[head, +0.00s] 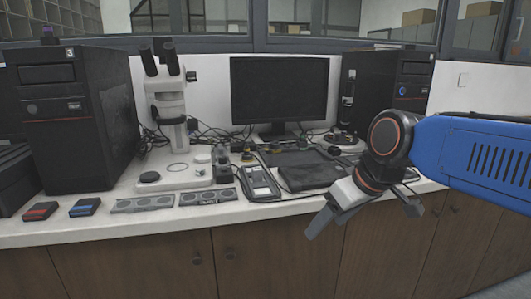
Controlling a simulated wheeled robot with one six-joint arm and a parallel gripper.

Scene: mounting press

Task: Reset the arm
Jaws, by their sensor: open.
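My arm (470,155) is blue and reaches in from the right edge in the head view. My gripper (362,222) hangs at its end, in front of the counter's front edge and to the right of the middle. Its grey fingers are spread apart, one toward the lower left and one toward the right. Nothing shows between them. No mounting press can be clearly made out in this view.
The white counter (225,215) carries two black computer towers (80,120), a microscope (170,95), a monitor (279,90), a handheld meter (259,182) and a dark flat case (312,175). Red (40,211) and blue (85,207) boxes lie front left. Wooden cabinets (270,260) stand below.

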